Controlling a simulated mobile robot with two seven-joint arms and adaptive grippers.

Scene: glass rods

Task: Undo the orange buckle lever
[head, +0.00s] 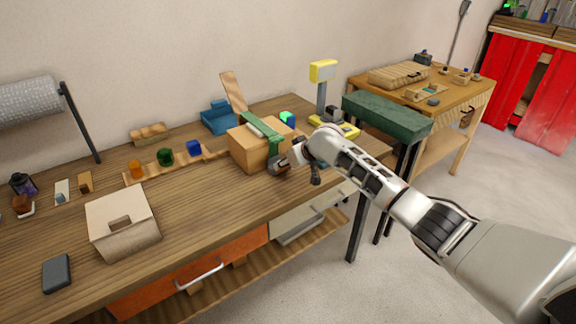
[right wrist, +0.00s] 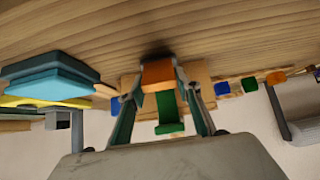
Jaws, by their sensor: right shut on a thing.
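The orange buckle lever (right wrist: 158,74) shows in the right wrist view between my right gripper's two fingers (right wrist: 160,85), which are shut on it. A green strap (right wrist: 168,108) lies right beside it. In the head view, the green strap (head: 268,133) runs over a light wooden box (head: 249,156) on the workbench. My right gripper (head: 279,166) is at the box's front right side, where the strap comes down. The gripper hides the lever in the head view. My left gripper is not in view.
The workbench (head: 215,200) has bare wood in front of the box. A row of coloured pieces, including a green one (head: 165,156), lies left. A pale slotted box (head: 122,226) stands front left.

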